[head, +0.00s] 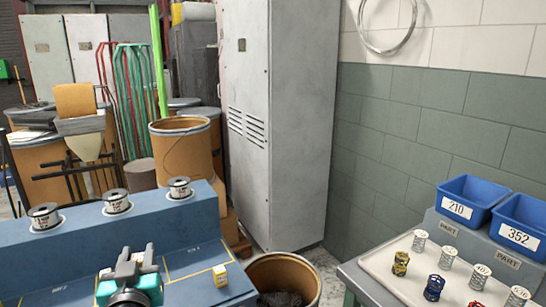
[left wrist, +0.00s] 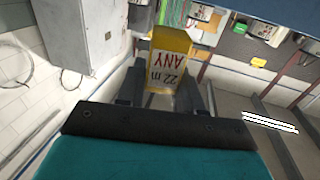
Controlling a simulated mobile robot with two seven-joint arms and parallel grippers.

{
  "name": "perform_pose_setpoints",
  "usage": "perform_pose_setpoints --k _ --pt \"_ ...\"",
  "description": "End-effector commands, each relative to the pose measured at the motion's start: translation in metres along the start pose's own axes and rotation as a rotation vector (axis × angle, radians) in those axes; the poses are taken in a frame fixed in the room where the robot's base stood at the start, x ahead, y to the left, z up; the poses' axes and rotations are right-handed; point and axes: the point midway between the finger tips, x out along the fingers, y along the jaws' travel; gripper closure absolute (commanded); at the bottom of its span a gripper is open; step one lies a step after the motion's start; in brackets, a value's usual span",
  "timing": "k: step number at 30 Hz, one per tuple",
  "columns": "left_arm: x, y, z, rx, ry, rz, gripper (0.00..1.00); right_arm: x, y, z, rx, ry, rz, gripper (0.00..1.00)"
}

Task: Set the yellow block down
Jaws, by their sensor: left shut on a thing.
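My left gripper (head: 128,262), teal and grey, is over the blue bench (head: 190,255) at the lower left of the head view. In the left wrist view the left gripper (left wrist: 162,88) is shut on a yellow block (left wrist: 168,60). The block has a white label that reads "22 m ANY" upside down. In the head view I cannot make out the held block at the gripper. My right gripper is not in view.
Three wire spools (head: 116,201) stand on the bench's raised back ledge. Yellow lines mark the bench top. At right, a pale tray (head: 378,262) holds several springs and small coloured parts, near blue bins (head: 470,199). A brown drum (head: 284,277) stands between bench and table.

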Motion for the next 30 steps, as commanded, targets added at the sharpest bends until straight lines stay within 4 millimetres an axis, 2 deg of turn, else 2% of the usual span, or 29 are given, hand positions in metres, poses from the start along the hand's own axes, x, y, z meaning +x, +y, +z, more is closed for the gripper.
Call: perform_pose_setpoints --k 1,6,9,12,17,30 --pt "-0.019 0.005 0.007 0.007 -0.003 0.052 0.94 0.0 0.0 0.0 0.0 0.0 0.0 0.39" --pt "-0.071 0.024 0.019 0.003 -0.004 0.201 0.94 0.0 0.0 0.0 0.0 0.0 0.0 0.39" --pt "-0.093 0.032 0.021 0.001 -0.001 0.263 0.94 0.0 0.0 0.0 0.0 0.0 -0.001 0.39" --pt "-0.106 0.037 0.023 0.0 0.0 0.301 0.94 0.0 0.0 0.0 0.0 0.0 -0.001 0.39" --pt "-0.114 0.04 0.023 -0.003 0.003 0.321 0.94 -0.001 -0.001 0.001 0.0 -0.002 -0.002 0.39" --pt "-0.113 0.04 0.023 0.001 0.006 0.323 0.94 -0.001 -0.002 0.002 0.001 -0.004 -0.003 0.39"
